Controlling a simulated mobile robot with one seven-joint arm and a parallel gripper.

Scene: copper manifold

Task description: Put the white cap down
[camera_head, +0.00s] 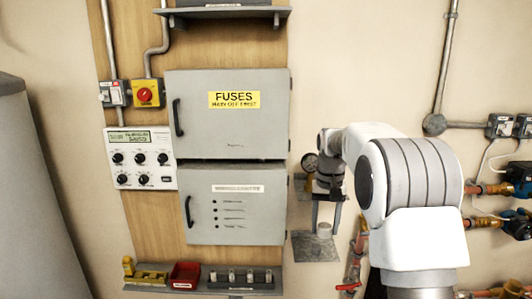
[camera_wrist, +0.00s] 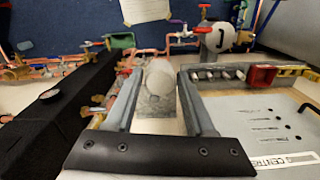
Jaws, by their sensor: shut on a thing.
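In the wrist view, the white cap (camera_wrist: 160,76) is a pale rounded piece between the tips of my gripper (camera_wrist: 161,83). The two grey fingers are shut on it, one on each side. Below it in the picture lies a small mottled grey plate (camera_wrist: 156,106). I cannot tell whether the cap touches the plate. In the head view, my gripper (camera_head: 327,215) points down over the small grey plate (camera_head: 315,247), right of the grey cabinets.
Copper pipes with red valves (camera_head: 352,279) stand at the right.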

